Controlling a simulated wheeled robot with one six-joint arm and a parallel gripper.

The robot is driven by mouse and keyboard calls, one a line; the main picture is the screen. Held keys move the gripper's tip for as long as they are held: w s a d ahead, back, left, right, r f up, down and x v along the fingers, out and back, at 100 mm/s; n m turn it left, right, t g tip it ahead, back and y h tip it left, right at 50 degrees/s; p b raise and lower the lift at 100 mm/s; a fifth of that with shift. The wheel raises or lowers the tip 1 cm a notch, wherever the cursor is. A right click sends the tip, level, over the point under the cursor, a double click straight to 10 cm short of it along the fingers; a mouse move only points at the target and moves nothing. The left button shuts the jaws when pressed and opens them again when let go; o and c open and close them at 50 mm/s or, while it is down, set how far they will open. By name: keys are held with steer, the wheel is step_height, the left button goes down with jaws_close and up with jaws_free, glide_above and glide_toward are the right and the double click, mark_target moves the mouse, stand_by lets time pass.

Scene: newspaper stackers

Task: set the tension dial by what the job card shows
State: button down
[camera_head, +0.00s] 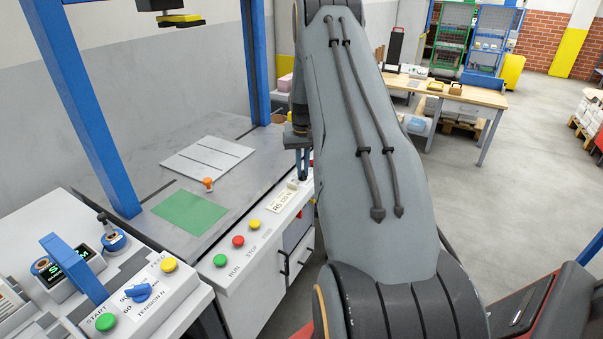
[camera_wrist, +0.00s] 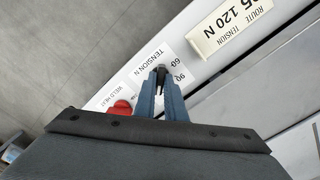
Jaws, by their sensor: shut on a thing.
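The job card (camera_wrist: 226,28) is a cream plate reading route R5, tension 120 N. Where the dial's pointer stands cannot be told.
A red knob (camera_wrist: 120,108) sits close beside my fingers. Green (camera_head: 220,260), red (camera_head: 238,241) and yellow (camera_head: 254,224) buttons line the same panel. A nearer machine carries another blue tension knob (camera_head: 140,292). A workbench (camera_head: 450,92) stands beyond, with open floor around it.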

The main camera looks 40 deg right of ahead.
mark_target(303, 172)
steer(key=n+b, duration=0.1)
steer(key=n, duration=0.4)
steer(key=shift+b, duration=0.35)
steer(key=shift+n+b, duration=0.35)
steer(key=shift+n, duration=1.95)
steer(key=c, duration=1.8)
jaws_free()
steer(key=shift+r+b, duration=1)
steer(key=shift+r, duration=2.9)
